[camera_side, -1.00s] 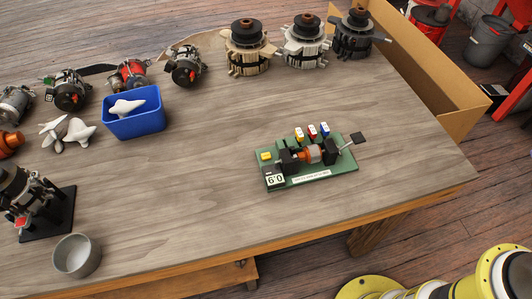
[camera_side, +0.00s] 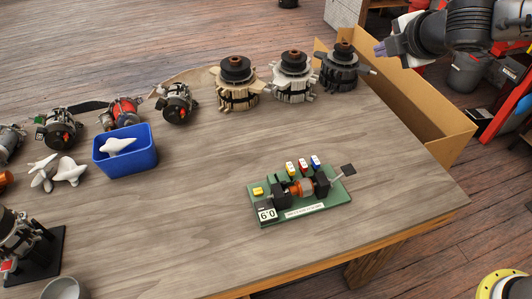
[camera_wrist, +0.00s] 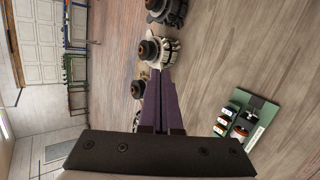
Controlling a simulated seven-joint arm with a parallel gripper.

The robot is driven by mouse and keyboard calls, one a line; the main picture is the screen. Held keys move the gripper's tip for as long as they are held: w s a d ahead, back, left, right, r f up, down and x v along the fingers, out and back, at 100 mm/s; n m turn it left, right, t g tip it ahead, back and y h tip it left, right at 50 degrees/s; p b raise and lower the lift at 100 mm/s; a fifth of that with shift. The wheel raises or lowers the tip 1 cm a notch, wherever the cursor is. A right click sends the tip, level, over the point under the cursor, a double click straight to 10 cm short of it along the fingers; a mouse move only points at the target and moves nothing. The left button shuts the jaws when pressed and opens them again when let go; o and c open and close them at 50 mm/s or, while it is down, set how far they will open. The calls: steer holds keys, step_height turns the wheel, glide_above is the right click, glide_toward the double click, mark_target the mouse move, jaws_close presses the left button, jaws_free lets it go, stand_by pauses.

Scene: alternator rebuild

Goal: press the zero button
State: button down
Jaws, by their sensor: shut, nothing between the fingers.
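A green test board (camera_side: 335,203) lies on the table, right of its middle. It carries a copper and black rotor (camera_side: 301,187), a white display with dark digits (camera_side: 267,214) and a yellow button (camera_side: 258,191) at its left end. Three small blocks, yellow, red and blue, stand along its back edge. I cannot read which control is the zero button. My gripper (camera_side: 381,49) is at the upper right, high and well away from the board, over the far table end. In the wrist view its purple fingers (camera_wrist: 159,76) are together and empty; the board (camera_wrist: 255,112) shows right of them.
Three large stators, the tan one (camera_side: 237,88) among them, stand along the back edge. A blue bin (camera_side: 126,158) with a white part sits left, among several alternators. An open cardboard box (camera_side: 425,115) stands past the far right edge. The tabletop around the board is clear.

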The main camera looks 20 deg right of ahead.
steer(key=w+a+f+n, duration=0.3)
steer(key=a+f, duration=0.1)
steer(key=a, duration=0.3)
steer(key=n+g+y, duration=0.1)
steer(key=n+y, duration=0.2)
steer(key=n, duration=0.4)
glide_above(258, 192)
steer(key=s, duration=0.1)
step_height(258, 192, down, 17)
steer(key=shift+f, duration=4.35)
steer(key=shift+f, duration=0.1)
steer(key=shift+f, duration=0.35)
